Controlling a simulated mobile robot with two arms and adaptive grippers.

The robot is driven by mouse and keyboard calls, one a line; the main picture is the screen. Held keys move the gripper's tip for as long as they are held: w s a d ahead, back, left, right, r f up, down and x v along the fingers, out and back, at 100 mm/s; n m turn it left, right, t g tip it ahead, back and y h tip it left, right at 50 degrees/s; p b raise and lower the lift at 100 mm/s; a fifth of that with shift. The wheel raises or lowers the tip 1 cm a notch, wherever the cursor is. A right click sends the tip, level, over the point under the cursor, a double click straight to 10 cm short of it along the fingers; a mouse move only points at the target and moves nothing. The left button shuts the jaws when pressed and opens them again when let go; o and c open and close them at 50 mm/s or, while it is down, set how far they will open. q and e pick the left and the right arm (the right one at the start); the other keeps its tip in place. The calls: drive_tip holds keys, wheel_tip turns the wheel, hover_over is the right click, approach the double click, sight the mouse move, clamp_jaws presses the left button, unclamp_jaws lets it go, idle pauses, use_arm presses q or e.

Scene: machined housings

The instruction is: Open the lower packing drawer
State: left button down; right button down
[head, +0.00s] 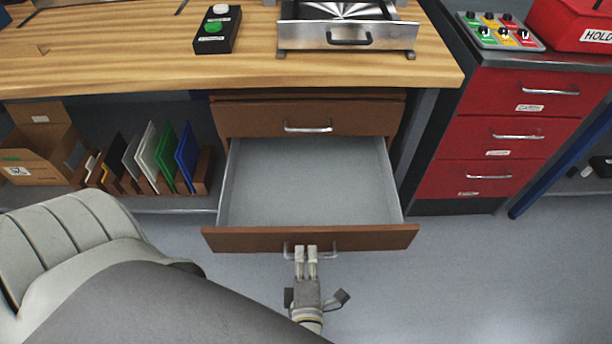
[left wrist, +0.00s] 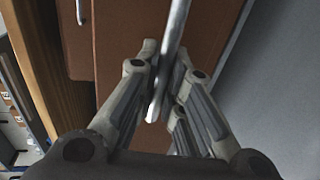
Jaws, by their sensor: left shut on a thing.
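The lower packing drawer (head: 310,180) is pulled well out from under the wooden bench, and its grey inside looks empty. Its brown front (head: 235,239) faces me with a metal bar handle (head: 329,248). My left gripper (head: 306,252) is shut on that handle. In the left wrist view the handle (left wrist: 175,40) runs between the two fingers of my left gripper (left wrist: 165,85), against the brown drawer front (left wrist: 125,35). The upper drawer (head: 308,118) above it is closed. My right gripper is not in view.
The wooden bench top (head: 120,60) carries a button box (head: 217,30) and a metal tray unit (head: 347,37). A red drawer cabinet (head: 500,140) stands at right. Several upright coloured panels (head: 165,155) and a cardboard box (head: 40,150) sit at left. The floor (head: 470,270) at front right is clear.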

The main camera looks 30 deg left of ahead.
use_arm(q)
drive_tip(key=shift+d, duration=0.1)
drive_tip(key=c, duration=1.5)
unclamp_jaws()
drive_tip(key=shift+s, duration=0.1)
drive_tip(key=v, duration=0.7)
drive_tip(key=shift+s+d, duration=0.15)
